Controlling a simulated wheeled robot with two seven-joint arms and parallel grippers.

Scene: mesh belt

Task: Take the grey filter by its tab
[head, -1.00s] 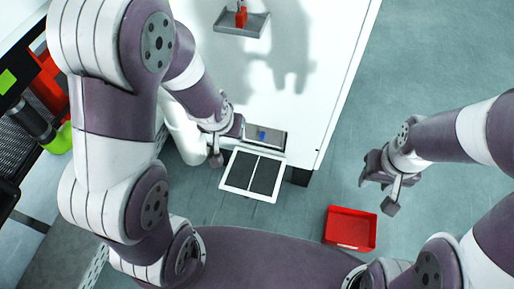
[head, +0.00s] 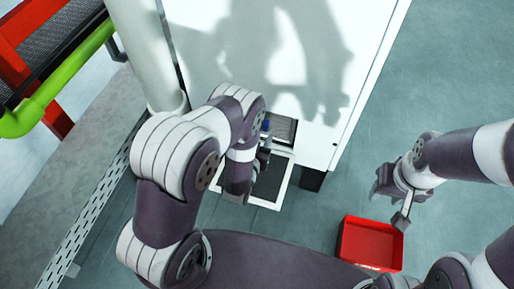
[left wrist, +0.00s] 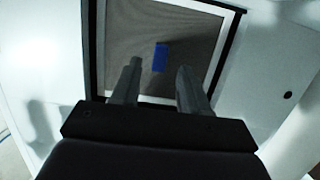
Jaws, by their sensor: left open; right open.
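The grey filter (left wrist: 120,45) sits in a dark-edged opening in a white cabinet, with a pale frame around its grey mesh. Its blue tab (left wrist: 161,57) stands near the middle of the left wrist view. In the head view the filter (head: 284,129) and blue tab (head: 266,125) are partly hidden by my left arm. My left gripper (left wrist: 158,76) is open and empty. Its two fingers appear on either side of the tab's lower end in the picture; I cannot tell the remaining distance. My right gripper (head: 390,190) is open and empty, off to the right.
A white-framed panel with dark mesh (head: 272,183) is below the opening, partly behind my left gripper. A red bin (head: 370,244) stands on the floor at lower right. A belt with a green rail (head: 62,82) is at upper left.

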